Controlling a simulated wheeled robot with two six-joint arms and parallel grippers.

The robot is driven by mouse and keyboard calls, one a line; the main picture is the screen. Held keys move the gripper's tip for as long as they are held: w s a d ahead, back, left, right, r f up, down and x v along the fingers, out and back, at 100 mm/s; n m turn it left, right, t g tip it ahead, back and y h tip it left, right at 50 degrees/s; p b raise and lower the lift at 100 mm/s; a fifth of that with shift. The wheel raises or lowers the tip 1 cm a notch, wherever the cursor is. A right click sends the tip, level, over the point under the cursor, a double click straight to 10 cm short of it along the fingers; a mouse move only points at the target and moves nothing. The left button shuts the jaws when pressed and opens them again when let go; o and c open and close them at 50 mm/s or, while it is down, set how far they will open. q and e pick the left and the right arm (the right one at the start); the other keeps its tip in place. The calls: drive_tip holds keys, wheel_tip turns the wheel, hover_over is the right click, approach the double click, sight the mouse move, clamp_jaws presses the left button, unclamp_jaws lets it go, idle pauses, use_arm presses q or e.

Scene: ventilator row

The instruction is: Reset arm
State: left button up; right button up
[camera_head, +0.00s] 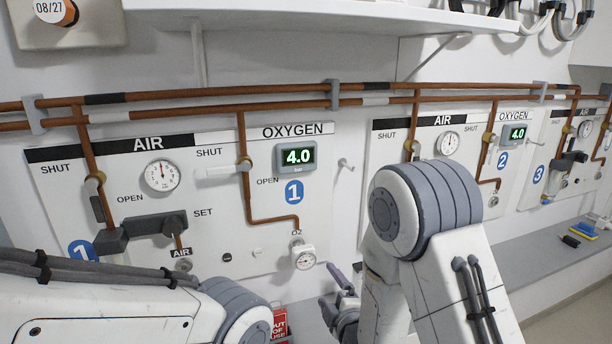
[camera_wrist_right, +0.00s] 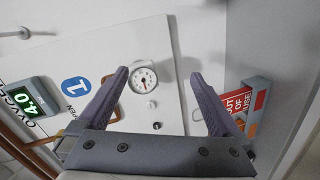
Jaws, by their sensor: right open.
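My right gripper (camera_head: 336,288) is low in front of the wall panels, below and right of the station 1 oxygen outlet gauge (camera_head: 304,257), and partly hidden by my right arm. In the right wrist view, its two grey fingers (camera_wrist_right: 160,75) are spread wide with nothing between them. The gauge (camera_wrist_right: 144,78) shows beyond and between the fingers there, with clear space around it. My left arm crosses the lower left of the head view. Its gripper is out of view.
Station 1 panel (camera_head: 222,222) has a white oxygen lever (camera_head: 220,172), a dark air valve block (camera_head: 150,228) and a display reading 4.0 (camera_head: 298,157). A red "out of use" sign (camera_head: 279,322) stands low, partly hidden. A grey ledge (camera_head: 545,256) runs right.

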drive_tip(key=s+d+m+g+h, duration=0.2)
drive_tip(key=s+d+m+g, duration=0.4)
drive_tip(key=s+m, duration=0.3)
drive_tip(key=s+d+m+g+h, duration=0.2)
drive_tip(key=s+d+m+g, duration=0.45)
drive_tip(key=s+m, duration=0.25)
drive_tip(key=s+a+r+n+g, duration=0.1)
drive_tip(key=s+a+r+n, duration=0.1)
drive_tip(key=s+a, duration=0.4)
drive_tip(key=s+a+r+n+g+y, duration=0.1)
drive_tip(key=s+a+r+n, duration=0.1)
drive_tip(key=s+a+n, duration=0.3)
drive_tip(key=shift+s+a+r+n, duration=0.3)
drive_tip(key=shift+s+a+r, duration=0.05)
drive_tip(key=shift+s+a, duration=0.75)
drive_tip(key=shift+w, duration=0.1)
